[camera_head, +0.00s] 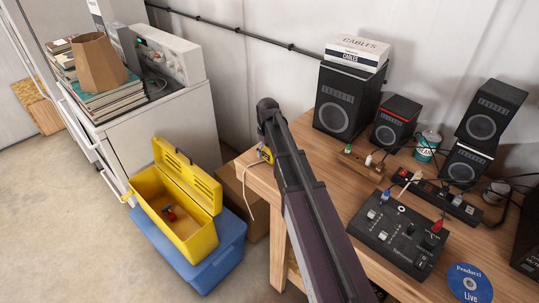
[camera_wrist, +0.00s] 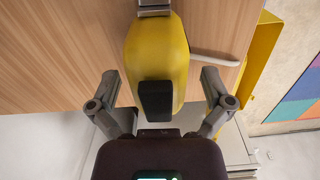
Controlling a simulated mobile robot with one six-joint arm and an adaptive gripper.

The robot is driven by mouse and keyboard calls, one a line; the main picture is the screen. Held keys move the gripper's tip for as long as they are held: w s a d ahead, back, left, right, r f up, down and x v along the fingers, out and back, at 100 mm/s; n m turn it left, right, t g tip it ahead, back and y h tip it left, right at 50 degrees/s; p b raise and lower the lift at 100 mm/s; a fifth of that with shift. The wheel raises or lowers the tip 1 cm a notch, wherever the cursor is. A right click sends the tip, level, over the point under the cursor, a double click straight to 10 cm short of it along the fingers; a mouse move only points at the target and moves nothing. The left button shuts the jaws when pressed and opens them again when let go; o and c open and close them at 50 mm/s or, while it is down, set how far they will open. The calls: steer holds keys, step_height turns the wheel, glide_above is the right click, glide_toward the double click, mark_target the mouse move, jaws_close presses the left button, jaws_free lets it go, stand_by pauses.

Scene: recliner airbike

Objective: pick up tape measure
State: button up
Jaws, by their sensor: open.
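The yellow tape measure (camera_wrist: 155,45) with a black pad lies on the wooden tabletop in the wrist view. A metal part shows at its top end, and a pale strip or cord lies to its right. In the head view the tape measure (camera_head: 266,153) shows as a small yellow patch at the table's left edge, partly covered by my arm. My gripper (camera_wrist: 160,77) is open, with one finger on each side of the tape measure and gaps between. In the head view my arm hides the fingers.
The wooden table (camera_head: 255,180) holds several speakers, a black mixer (camera_head: 395,232), a blue disc (camera_head: 469,283) and cables to the right. An open yellow toolbox (camera_head: 163,205) on a blue bin (camera_head: 205,265) stands left of the table. A white cabinet (camera_head: 165,120) stands behind.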

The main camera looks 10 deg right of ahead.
jaws_close()
steer(key=shift+r, duration=0.1)
stand_by(0.4)
step_height(320, 180, up, 3)
steer(key=p, duration=0.3)
steer(key=s, duration=0.5)
steer(key=s+r+p, duration=0.1)
steer(key=s, duration=0.4)
steer(key=s+p, duration=0.1)
steer(key=s, duration=0.5)
steer(key=shift+a+r, duration=0.35)
steer(key=shift+r, duration=0.05)
